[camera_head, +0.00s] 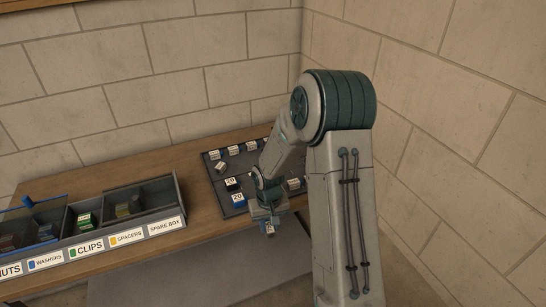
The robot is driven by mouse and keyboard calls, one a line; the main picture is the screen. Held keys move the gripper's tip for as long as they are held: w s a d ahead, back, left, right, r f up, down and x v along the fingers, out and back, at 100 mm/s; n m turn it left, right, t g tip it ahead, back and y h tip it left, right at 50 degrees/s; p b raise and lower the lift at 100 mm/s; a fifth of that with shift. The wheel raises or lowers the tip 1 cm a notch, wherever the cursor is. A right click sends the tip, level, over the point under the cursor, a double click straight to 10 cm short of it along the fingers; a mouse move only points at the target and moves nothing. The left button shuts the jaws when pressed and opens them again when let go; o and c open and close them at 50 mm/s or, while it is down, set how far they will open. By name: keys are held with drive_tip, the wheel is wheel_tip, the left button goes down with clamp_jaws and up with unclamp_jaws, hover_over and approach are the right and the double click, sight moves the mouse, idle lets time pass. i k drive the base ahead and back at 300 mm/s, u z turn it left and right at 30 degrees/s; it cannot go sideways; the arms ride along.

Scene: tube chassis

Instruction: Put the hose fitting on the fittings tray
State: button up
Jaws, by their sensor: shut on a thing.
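My gripper (268,222) points down near the front edge of the bench, at the near right of a dark flat tray. It is shut on a small piece (270,230), apparently the hose fitting, of which only a little pale surface shows below the fingers. The dark tray (217,182), apparently the fittings tray, lies on the bench with several small labelled blocks on it. My arm hides the right part of the tray. I cannot tell the height of the held piece above the surface.
An open divided box (183,207) stands at the left, with labels for nuts, washers, clips, spacers and spare box. A blue-knobbed lid or panel (28,201) lies over its left part. Bare bench (190,170) separates box and tray. Block walls stand behind and right.

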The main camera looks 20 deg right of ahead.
sight(241, 165)
drive_tip(key=z, duration=0.45)
drive_tip(key=k, duration=0.5)
drive_tip(key=z, duration=0.1)
drive_tip(key=i, duration=1.15)
drive_tip(key=u, duration=0.7)
drive_tip(key=i, duration=0.6)
drive_tip(key=u, duration=0.1)
